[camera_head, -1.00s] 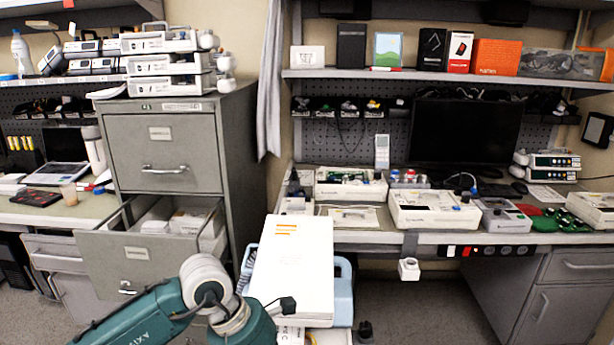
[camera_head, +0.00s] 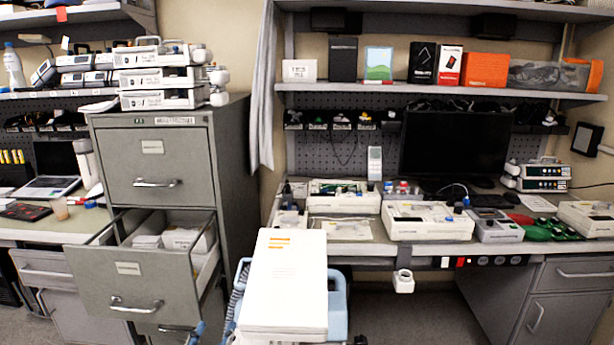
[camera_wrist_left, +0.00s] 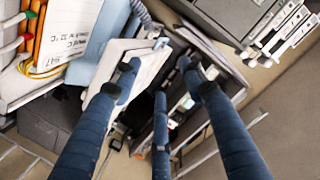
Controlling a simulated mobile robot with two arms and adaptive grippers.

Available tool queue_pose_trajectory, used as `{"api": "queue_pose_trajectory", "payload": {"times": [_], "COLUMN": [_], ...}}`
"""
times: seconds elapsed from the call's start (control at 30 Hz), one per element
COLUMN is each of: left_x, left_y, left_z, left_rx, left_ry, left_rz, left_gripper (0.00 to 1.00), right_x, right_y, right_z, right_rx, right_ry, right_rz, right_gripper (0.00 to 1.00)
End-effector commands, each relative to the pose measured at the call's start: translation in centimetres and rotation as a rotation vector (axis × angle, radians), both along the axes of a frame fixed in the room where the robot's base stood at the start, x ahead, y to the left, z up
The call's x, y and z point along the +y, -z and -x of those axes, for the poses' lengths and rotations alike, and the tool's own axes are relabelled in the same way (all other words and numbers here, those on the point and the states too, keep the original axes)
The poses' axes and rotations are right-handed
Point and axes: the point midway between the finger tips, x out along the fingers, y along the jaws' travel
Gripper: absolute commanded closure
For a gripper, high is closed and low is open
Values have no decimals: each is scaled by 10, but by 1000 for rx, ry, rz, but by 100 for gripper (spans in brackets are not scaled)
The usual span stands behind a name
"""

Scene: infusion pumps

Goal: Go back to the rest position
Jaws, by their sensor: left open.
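My left gripper (camera_wrist_left: 160,88) shows in the left wrist view with its blue fingers spread apart and nothing between them. In the head view only a small blue piece, perhaps a fingertip of it, shows at the bottom edge below the open drawer (camera_head: 135,285). My left arm is otherwise out of the head view. My right gripper is in neither view.
A grey filing cabinet (camera_head: 155,180) has its middle drawer pulled out. A white box-like device (camera_head: 285,285) stands on a light-blue cart (camera_head: 338,312) beside it. The workbench behind holds several pumps (camera_head: 428,220). Some floor is free right of the cart.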

Motion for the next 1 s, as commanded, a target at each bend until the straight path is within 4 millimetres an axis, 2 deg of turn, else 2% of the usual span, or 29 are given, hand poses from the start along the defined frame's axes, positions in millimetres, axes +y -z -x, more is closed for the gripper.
{"api": "queue_pose_trajectory", "payload": {"times": [0.03,0.1,0.2,0.3,0.5,0.7,0.73,0.8,1.0], "left_x": [12,25,35,37,36,30,29,29,27], "left_y": [33,77,128,162,201,222,226,250,313], "left_z": [17,44,89,130,198,261,268,258,250], "left_rx": [117,281,490,654,895,1098,1122,1124,1147], "left_ry": [-41,-91,-139,-164,-187,-189,-189,-190,-192], "left_rz": [36,80,128,161,205,239,242,236,231], "left_gripper": [58,58,58,58,58,58,58,58,58], "right_x": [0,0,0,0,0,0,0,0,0], "right_y": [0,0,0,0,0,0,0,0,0], "right_z": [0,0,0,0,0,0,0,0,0], "right_rx": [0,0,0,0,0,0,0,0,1], "right_ry": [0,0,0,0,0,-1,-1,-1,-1], "right_rz": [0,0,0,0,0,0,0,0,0], "right_gripper": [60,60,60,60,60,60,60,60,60]}}
